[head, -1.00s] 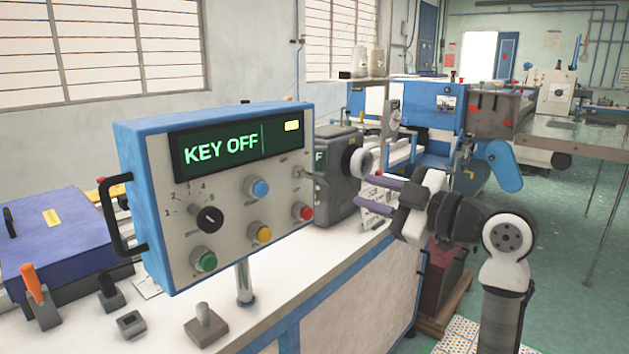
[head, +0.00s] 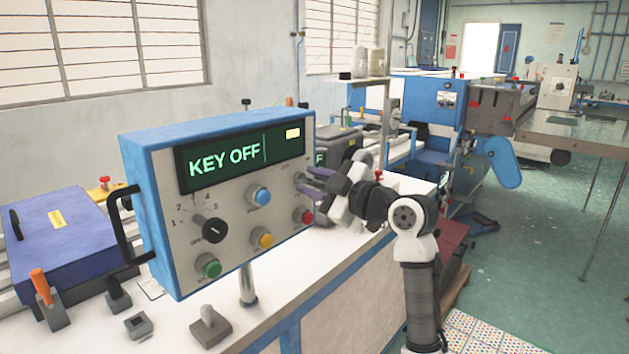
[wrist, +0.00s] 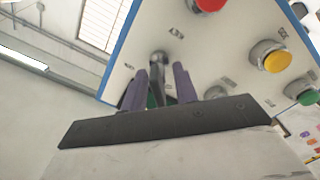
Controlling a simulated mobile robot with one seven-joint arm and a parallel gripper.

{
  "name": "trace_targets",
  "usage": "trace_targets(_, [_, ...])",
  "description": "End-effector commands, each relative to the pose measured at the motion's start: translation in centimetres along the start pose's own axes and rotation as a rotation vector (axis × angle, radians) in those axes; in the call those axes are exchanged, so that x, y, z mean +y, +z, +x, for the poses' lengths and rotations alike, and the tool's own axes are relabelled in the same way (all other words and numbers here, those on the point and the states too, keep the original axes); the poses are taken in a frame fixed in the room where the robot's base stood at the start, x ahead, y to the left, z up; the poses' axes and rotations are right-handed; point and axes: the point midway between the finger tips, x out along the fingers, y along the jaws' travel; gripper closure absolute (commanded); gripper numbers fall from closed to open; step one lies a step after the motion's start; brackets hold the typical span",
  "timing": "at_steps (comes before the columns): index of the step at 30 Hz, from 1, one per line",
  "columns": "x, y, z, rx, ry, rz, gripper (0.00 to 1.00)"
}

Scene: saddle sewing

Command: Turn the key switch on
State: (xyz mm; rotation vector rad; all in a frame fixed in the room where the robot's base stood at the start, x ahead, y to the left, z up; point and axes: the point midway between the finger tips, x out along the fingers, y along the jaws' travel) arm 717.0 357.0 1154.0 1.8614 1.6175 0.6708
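The blue and white control box (head: 185,235) stands on a post, and its green display (head: 240,158) reads "KEY OFF". The key switch (wrist: 158,57) shows in the wrist view as a round metal lock with a dark key sticking out. In the head view it is at the panel's right edge, mostly hidden by my fingers. My gripper (head: 307,184) is at the panel's right side. In the wrist view its purple fingers (wrist: 159,70) are apart, one on each side of the key, with a gap visible. I cannot tell if either finger touches it.
On the panel are a black rotary knob (head: 214,230) and blue (head: 262,196), yellow (head: 265,240), green (head: 211,268) and red (head: 305,216) buttons. The red button is just below my fingers. A grey machine (head: 340,146) stands behind.

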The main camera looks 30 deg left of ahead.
Motion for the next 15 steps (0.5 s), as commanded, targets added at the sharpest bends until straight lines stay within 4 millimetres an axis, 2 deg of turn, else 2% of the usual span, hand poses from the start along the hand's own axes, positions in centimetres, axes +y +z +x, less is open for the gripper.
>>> trace_targets(4, [-0.02, 0.01, -0.01, 0.000, 0.000, 0.000, 0.74])
trace_targets(10, [-0.02, -0.01, -0.03, 0.000, -0.001, 0.001, 1.00])
trace_targets(15, [-0.02, -0.01, -0.03, 0.000, -0.001, 0.002, 1.00])
